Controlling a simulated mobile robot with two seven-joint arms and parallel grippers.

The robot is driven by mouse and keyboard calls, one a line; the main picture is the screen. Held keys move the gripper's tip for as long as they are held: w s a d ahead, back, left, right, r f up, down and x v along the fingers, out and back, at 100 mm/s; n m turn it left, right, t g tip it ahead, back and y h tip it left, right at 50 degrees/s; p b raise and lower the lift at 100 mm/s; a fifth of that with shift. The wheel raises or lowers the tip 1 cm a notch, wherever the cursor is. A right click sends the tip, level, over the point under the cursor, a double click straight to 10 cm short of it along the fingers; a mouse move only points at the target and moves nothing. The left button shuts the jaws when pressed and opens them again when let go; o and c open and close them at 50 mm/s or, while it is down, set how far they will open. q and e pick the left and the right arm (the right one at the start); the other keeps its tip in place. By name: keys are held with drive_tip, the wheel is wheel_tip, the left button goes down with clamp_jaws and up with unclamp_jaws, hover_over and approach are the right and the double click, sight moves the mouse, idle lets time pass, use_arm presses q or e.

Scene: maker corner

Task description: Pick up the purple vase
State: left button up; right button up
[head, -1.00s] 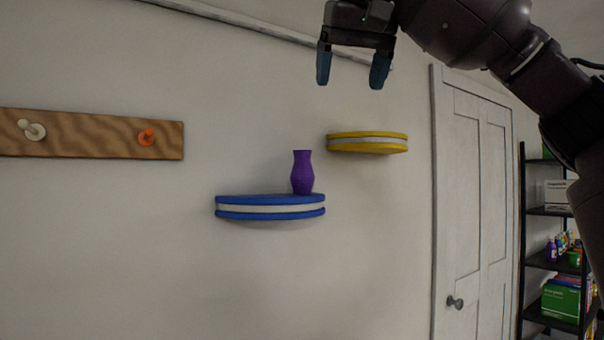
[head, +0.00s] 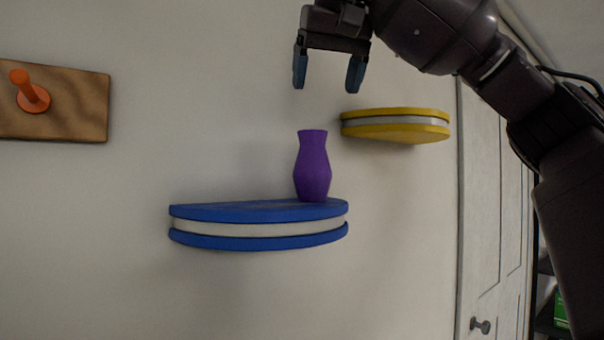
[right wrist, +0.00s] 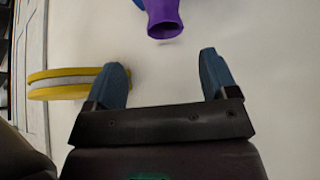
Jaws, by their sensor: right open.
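The purple vase (head: 312,168) stands upright on the right part of the blue wall shelf (head: 258,212) in the head view. My right gripper (head: 328,76) is open and empty, pointing down, above the vase in the picture and apart from it. In the right wrist view the vase's neck and mouth (right wrist: 164,18) show at the top edge, beyond the open fingers (right wrist: 168,78); the rest of it is cut off. A bit of blue shows beside it there. My left gripper is not in view.
A yellow wall shelf (head: 396,126) is to the right of the vase and higher; it also shows left of the fingers in the right wrist view (right wrist: 62,83). A wooden board with an orange peg (head: 30,92) hangs at the left. A door (head: 482,220) is at the right.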

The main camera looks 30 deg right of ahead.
sight(313, 140)
drive_tip(key=shift+x, duration=2.8)
drive_tip(key=shift+a+x, duration=0.15)
drive_tip(key=shift+x, duration=1.15)
drive_tip(key=shift+a+x, duration=0.15)
drive_tip(key=shift+x, duration=1.1)
drive_tip(key=shift+w, duration=0.1)
drive_tip(key=c, duration=1.2)
